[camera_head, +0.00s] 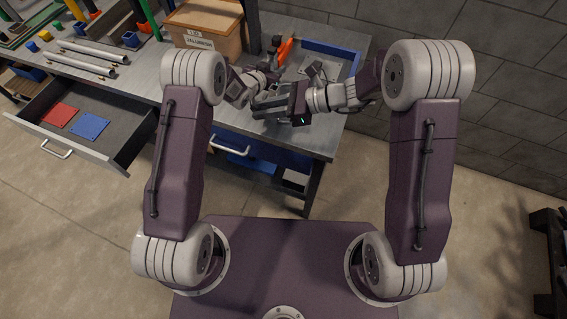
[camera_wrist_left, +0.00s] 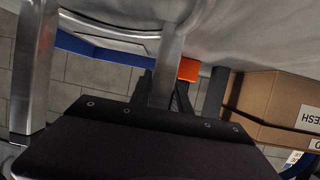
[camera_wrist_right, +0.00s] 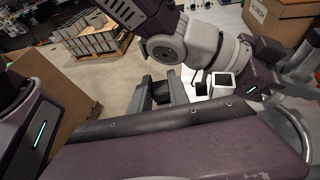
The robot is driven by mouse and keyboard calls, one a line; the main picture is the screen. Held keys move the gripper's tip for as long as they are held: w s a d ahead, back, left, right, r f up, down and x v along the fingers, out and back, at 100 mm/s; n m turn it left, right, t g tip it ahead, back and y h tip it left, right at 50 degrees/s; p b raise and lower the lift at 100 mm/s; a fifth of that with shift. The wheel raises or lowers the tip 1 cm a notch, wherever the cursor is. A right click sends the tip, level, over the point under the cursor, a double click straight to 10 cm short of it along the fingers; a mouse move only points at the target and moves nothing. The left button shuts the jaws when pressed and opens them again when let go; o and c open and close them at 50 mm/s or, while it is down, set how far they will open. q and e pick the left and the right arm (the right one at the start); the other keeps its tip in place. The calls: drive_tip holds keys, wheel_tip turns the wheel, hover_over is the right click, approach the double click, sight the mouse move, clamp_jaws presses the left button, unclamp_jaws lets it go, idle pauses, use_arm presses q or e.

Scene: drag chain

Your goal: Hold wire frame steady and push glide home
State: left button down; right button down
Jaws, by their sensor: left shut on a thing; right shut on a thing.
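The wire frame shows in the left wrist view as bare grey metal tubing (camera_wrist_left: 168,60), with a thick upright bar at the left and a curved rail above. My left gripper (camera_wrist_left: 166,92) is shut on a grey tube of the wire frame. In the head view my left gripper (camera_head: 272,70) is partly hidden by its own wrist. My right gripper (camera_head: 258,105) lies nearer, over the bench's front edge. In the right wrist view, its fingers (camera_wrist_right: 162,97) have a small dark piece (camera_wrist_right: 160,91) between them; I cannot tell whether it is the glide.
A cardboard box (camera_head: 205,28) stands at the back of the bench. A blue-rimmed tray (camera_head: 335,47) lies beyond my grippers. An open drawer (camera_head: 107,137) holds a red sheet (camera_head: 60,115) and a blue sheet (camera_head: 88,126). Metal rods (camera_head: 88,56) lie on the bench at left.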

sight(274, 85)
drive_tip(key=w+d+r+m+t+h, duration=0.1)
drive_tip(key=w+r+m+t, duration=0.2)
drive_tip(key=w+r, duration=0.3)
drive_tip(key=shift+w+d+r+m+t, duration=0.3)
drive_tip(key=shift+w+m+t, duration=0.1)
drive_tip(key=shift+w+t, duration=0.4)
drive_tip(key=shift+d+f, duration=0.15)
drive_tip(key=shift+d, duration=0.05)
drive_tip(key=shift+f, duration=0.95)
drive_tip(key=shift+r, duration=0.8)
drive_tip(key=shift+f, duration=0.15)
drive_tip(key=shift+f, duration=0.65)
drive_tip(key=shift+s+f, duration=0.1)
drive_tip(key=shift+f, duration=1.25)
